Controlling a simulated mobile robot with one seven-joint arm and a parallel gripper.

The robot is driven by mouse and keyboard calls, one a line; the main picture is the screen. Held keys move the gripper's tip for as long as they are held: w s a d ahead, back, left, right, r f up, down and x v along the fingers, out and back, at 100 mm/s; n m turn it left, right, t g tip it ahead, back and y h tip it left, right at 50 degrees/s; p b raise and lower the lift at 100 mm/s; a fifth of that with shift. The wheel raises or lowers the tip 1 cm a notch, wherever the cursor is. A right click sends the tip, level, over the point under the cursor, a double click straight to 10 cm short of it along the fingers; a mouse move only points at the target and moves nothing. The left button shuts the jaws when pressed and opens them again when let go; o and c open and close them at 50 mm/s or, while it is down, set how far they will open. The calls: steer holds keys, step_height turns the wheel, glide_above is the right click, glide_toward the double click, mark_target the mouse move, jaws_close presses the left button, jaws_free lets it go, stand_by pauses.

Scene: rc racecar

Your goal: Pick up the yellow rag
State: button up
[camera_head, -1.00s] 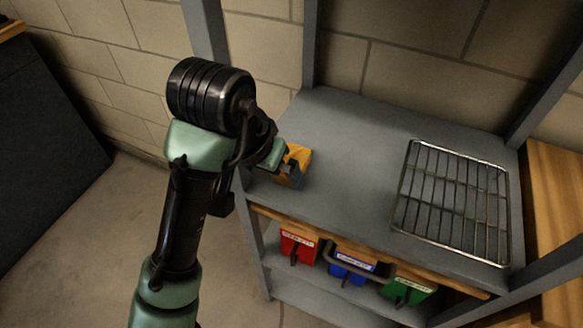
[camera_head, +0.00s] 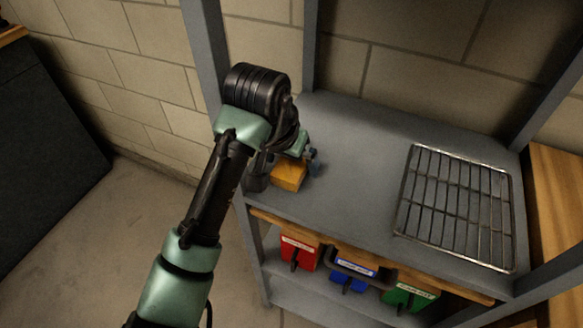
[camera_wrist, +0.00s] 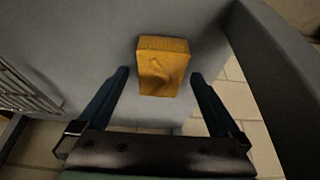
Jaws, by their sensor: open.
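The yellow rag (camera_head: 289,176) is a folded orange-yellow block on the grey shelf top, near its left front edge. In the wrist view the rag (camera_wrist: 163,66) lies ahead of the fingers, roughly midway between them, with a dark curved mark on its face. My gripper (camera_wrist: 160,85) is open and empty, one finger to each side of the line to the rag. In the head view my gripper (camera_head: 312,160) is just above and behind the rag, partly hidden by my wrist.
A wire rack (camera_head: 456,206) lies on the right of the grey shelf top (camera_head: 360,150). Grey uprights (camera_head: 207,50) stand at the corners. Red (camera_head: 300,252), blue (camera_head: 349,274) and green (camera_head: 411,293) bins sit below. The shelf middle is clear.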

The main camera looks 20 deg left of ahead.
mark_target(289, 168)
steer(key=c, duration=1.4)
steer(key=shift+r, duration=0.2)
steer(key=shift+r, duration=0.25)
steer(key=v, duration=0.2)
steer(key=shift+w+r, duration=0.15)
steer(key=shift+r, duration=0.35)
steer(key=shift+s+a+p, duration=0.15)
steer(key=shift+s+p, duration=1.2)
steer(key=shift+s, duration=3.05)
steer(key=shift+s+a+p, duration=0.2)
steer(key=shift+s+p, duration=1.15)
steer(key=shift+s, duration=3)
